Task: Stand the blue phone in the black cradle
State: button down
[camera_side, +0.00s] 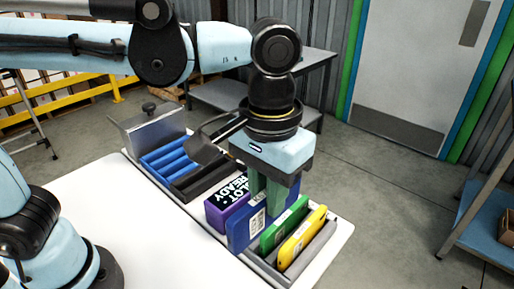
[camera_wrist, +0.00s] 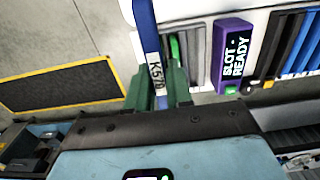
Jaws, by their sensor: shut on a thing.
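My gripper (camera_side: 266,205) has green fingers and is shut on the blue phone (camera_side: 243,234), which stands on edge with a white label facing the side camera. In the wrist view the blue phone (camera_wrist: 146,30) shows as a narrow edge with a label between the green fingers (camera_wrist: 157,88). It overlaps the grey rack in the side view, and I cannot tell if its lower edge is clear of it. The black cradle (camera_side: 196,182) has slots, lies behind the purple box and looks empty. It also shows in the wrist view (camera_wrist: 268,48).
A green phone (camera_side: 284,224) and a yellow phone (camera_side: 302,238) lean in the grey rack (camera_side: 322,246). The purple "SLOT READY" box (camera_side: 228,204) stands between rack and black cradle. The white table's left part is bare.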

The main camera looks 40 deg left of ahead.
jog(key=w+a, duration=0.5)
jog(key=a, duration=1)
jog(key=w+a, duration=0.4)
jog(key=a, duration=1.1)
jog(key=shift+w+d+f, duration=0.1)
jog(key=shift+d+f, duration=0.05)
jog(key=shift+f, duration=2.25)
jog(key=shift+w+d+f, duration=0.1)
jog(key=shift+f, duration=2.35)
jog(key=shift+d+f, duration=0.15)
jog(key=shift+f, duration=2.25)
jog(key=shift+f, duration=0.35)
jog(key=c, duration=0.9)
grip_release()
jog(key=shift+c, duration=0.2)
